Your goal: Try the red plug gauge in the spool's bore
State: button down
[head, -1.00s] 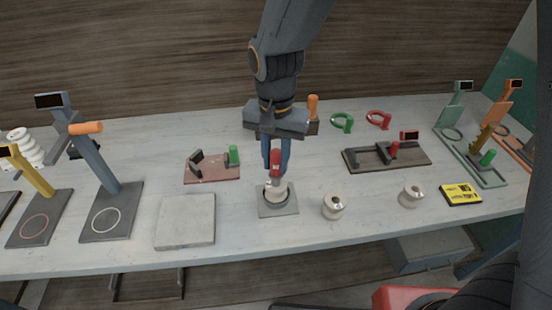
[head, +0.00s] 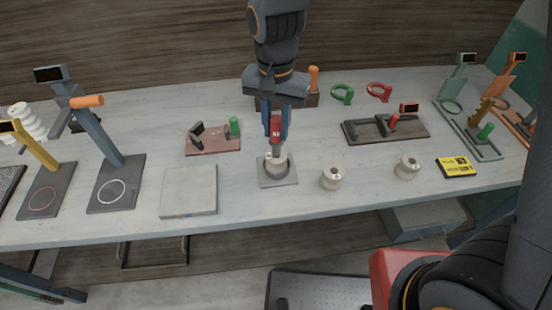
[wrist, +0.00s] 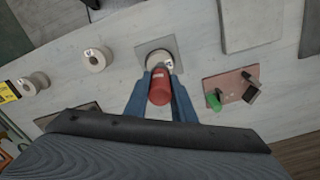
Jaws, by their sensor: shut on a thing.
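My gripper (head: 275,134) is shut on the red plug gauge (head: 275,124) and holds it upright over the spool (head: 277,168). The pale spool stands in a dark round seat on a grey square plate (head: 291,182). The wrist view shows the red gauge (wrist: 159,88) between the blue fingers, with the spool (wrist: 158,57) just beyond its lower end. The gauge and fingers hide part of the spool's top, and I cannot tell whether the gauge's tip is in the bore or just above it.
Two more spools (head: 331,178) (head: 407,167) stand to the right, near a yellow gauge box (head: 456,167). A grey slab (head: 189,190) lies to the left. A reddish stand with a green plug (head: 234,126) is behind left; a dark fixture (head: 360,132) is behind right.

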aim_at(276, 119)
jog(key=shift+r+p, duration=1.3)
jog(key=shift+r, duration=0.35)
